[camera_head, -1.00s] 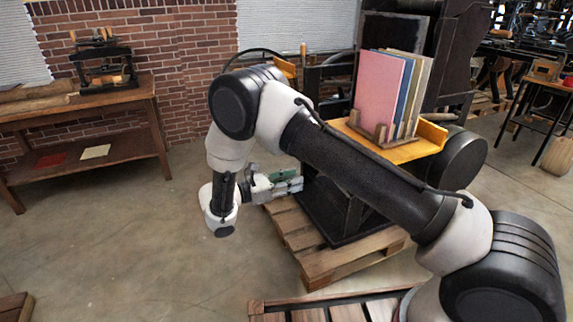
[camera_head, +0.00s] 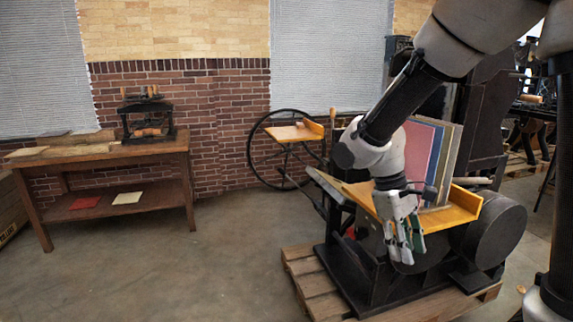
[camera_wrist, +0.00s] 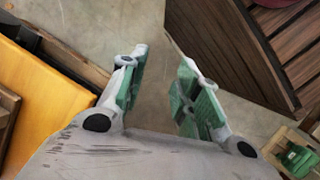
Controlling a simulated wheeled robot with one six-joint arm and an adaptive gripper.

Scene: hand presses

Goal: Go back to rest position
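My gripper (camera_head: 404,242) hangs pointing down in front of the black press, close to its yellow shelf (camera_head: 462,206). In the wrist view, my gripper (camera_wrist: 165,88) has its two green-padded fingers spread apart, with only bare floor showing between them. Nothing is held. My arm comes down from the upper right and covers part of the press and of the coloured boards (camera_head: 421,150) standing on the shelf.
The press stands on a wooden pallet (camera_head: 312,283). A wooden table (camera_head: 150,153) at the left carries a small hand press (camera_head: 148,118); a red sheet (camera_head: 86,203) and a cream sheet (camera_head: 127,198) lie on its lower shelf. Floor (camera_head: 190,270) between is clear.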

